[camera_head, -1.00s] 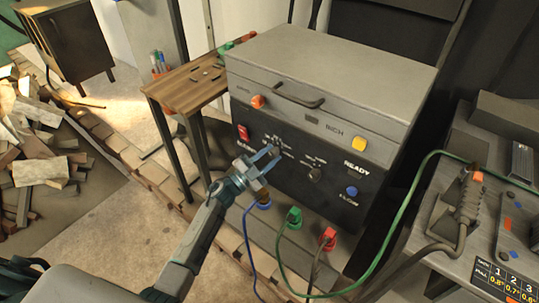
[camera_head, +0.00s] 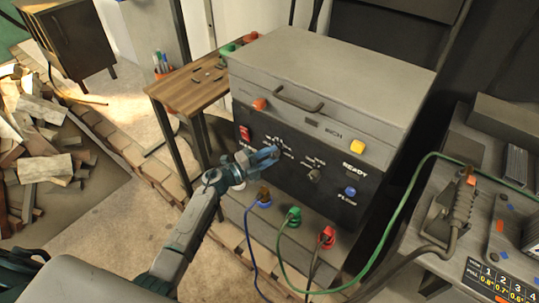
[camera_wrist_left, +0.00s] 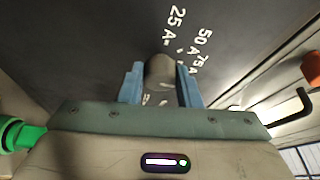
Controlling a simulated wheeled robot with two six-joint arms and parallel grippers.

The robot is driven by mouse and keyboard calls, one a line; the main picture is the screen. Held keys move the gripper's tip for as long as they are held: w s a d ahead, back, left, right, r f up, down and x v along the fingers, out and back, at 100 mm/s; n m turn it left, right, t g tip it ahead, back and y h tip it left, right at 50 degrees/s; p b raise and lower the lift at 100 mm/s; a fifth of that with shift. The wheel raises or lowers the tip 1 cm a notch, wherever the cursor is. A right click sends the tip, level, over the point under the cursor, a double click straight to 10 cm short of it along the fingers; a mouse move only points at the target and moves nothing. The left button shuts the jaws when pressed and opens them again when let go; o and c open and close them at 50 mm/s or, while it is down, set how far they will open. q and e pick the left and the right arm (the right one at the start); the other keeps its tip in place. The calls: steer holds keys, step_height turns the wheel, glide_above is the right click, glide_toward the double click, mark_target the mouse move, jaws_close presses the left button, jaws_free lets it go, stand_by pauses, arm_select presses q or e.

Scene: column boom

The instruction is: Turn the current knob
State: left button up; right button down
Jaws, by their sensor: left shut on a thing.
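The grey welding machine (camera_head: 330,72) stands in the middle of the head view with a dark front panel. The current knob (camera_wrist_left: 160,70) shows in the left wrist view as a dark rounded knob, with 25 A, 50 A and 75 A marks beyond it. My left gripper (camera_head: 272,154) is at the panel's left half in the head view. In the left wrist view its blue fingers (camera_wrist_left: 160,84) are on both sides of the knob, shut on it. In the head view the gripper hides most of the knob. My right gripper is not in view.
A second knob (camera_head: 314,174) sits right of my gripper, with a red switch (camera_head: 245,133) to the left. Blue, green and red plugs with cables (camera_head: 294,216) stick out below. A wooden side table (camera_head: 190,90) is left, and a bench with a torch (camera_head: 462,205) is right.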

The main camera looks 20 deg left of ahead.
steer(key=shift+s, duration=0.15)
arm_select(q)
steer(key=o, duration=1)
steer(key=shift+c, duration=0.2)
steer(key=shift+s+a, duration=0.15)
steer(key=r+b+v, duration=0.1)
steer(key=b+v, duration=0.1)
steer(key=v, duration=0.8)
steer(key=shift+s+a+f, duration=0.15)
steer(key=shift+f, duration=0.3)
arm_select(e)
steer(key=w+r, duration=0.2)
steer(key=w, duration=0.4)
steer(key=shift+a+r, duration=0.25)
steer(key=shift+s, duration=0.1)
